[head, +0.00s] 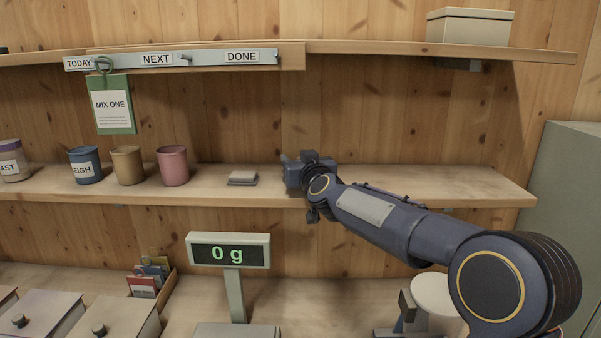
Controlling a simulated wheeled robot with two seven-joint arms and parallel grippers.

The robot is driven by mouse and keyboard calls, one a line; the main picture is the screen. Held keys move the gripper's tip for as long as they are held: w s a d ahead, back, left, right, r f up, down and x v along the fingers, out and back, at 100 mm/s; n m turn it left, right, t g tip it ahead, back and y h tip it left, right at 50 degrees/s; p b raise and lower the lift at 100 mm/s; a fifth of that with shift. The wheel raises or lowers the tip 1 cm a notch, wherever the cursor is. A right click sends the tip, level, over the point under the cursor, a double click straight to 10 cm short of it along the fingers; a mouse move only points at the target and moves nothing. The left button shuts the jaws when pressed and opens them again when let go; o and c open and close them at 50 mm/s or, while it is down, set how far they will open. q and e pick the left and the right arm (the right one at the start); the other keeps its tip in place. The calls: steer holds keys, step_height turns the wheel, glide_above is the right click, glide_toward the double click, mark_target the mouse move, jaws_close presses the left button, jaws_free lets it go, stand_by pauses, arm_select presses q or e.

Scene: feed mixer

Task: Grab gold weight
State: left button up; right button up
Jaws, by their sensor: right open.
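I cannot make out a gold weight in the head view. My right gripper (293,173) is at the front of the middle shelf (400,180), its arm coming in from the lower right. It is open, and its wrist and body hide the shelf behind it. A small flat grey stack (243,178) lies on the shelf a little left of the gripper, apart from it. My left gripper is not in view.
Blue (85,165), tan (128,166) and pink (173,166) cups stand on the shelf at left. A green card (115,104) hangs from the upper rail. The shelf right of the gripper looks clear.

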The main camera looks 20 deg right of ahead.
steer(key=shift+w, duration=0.35)
steer(key=shift+s, duration=0.1)
steer(key=shift+c, duration=0.4)
jaws_close()
steer(key=shift+r, duration=0.1)
